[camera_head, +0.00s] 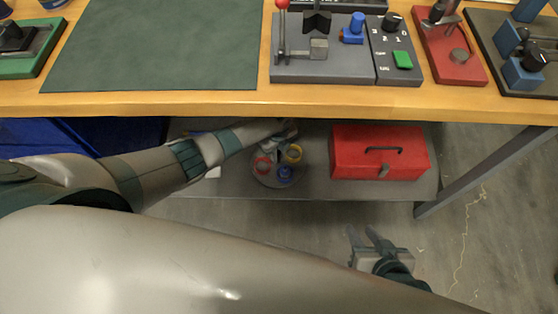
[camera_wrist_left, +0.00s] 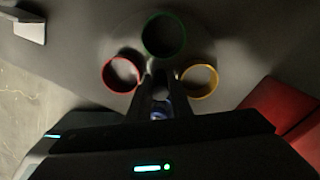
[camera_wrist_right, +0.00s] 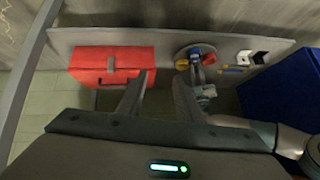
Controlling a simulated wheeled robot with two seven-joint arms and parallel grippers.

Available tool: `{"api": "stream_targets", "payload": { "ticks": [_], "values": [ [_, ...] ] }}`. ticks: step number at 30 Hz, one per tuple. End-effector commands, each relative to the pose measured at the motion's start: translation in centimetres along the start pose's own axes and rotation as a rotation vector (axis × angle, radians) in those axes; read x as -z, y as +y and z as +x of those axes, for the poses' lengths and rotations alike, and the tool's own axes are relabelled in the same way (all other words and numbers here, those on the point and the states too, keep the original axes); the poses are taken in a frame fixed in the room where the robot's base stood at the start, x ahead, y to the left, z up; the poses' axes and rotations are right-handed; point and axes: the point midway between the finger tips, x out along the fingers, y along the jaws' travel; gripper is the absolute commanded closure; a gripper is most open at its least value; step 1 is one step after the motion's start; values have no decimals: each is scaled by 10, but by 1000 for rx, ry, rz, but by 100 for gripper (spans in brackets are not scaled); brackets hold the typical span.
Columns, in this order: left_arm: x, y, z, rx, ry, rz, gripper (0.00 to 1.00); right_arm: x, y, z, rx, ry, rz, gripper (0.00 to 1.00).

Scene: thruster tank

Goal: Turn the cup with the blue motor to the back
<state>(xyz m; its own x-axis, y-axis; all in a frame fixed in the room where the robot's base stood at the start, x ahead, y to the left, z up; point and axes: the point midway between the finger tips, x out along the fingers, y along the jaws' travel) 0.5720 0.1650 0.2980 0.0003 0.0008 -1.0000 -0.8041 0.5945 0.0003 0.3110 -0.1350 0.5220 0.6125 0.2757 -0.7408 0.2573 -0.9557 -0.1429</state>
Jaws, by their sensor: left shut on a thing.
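A round grey turntable (camera_head: 262,182) stands on the low shelf under the bench. It carries a red-rimmed cup (camera_head: 262,164) at left, a yellow-rimmed cup (camera_head: 293,153) at back right and a blue-rimmed cup (camera_head: 286,173) on the side nearer me. A green-rimmed cup (camera_wrist_left: 163,36) shows opposite the blue one in the left wrist view. My left gripper (camera_wrist_left: 158,77) is over the turntable's middle, closed on what looks like its centre handle; its fingers partly hide the blue cup. Motors inside the cups are hard to make out. My right gripper (camera_head: 364,232) is open and empty, low at right.
A red toolbox (camera_head: 380,165) stands on the shelf right of the turntable. A blue bin (camera_head: 85,135) is at left. The wooden bench edge (camera_head: 200,104) runs above the shelf, with a slanted grey leg (camera_head: 480,173) at right. Black and white pieces (camera_wrist_right: 252,57) lie beside the turntable.

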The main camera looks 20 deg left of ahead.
Motion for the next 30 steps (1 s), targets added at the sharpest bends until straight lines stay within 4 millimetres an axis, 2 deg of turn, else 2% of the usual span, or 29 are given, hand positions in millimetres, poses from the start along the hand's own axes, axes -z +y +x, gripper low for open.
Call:
{"api": "stream_targets", "payload": {
  "ticks": [6,7,8,9,20,30],
  "values": [
    [0,0,0,1,1,8,100,0,0,0,0,0,0,67],
    [0,0,0,1,1,8,77,0,0,0,0,0,0,67],
    [0,0,0,1,1,8,69,0,0,0,0,0,0,67],
    [0,0,0,1,1,7,67,0,0,0,0,0,0,67],
    [0,0,0,0,1,6,67,-1,1,0,-3,-6,-1,67],
    [0,0,0,0,1,5,67,-16,12,4,-30,-77,-6,67]
  ]
}}
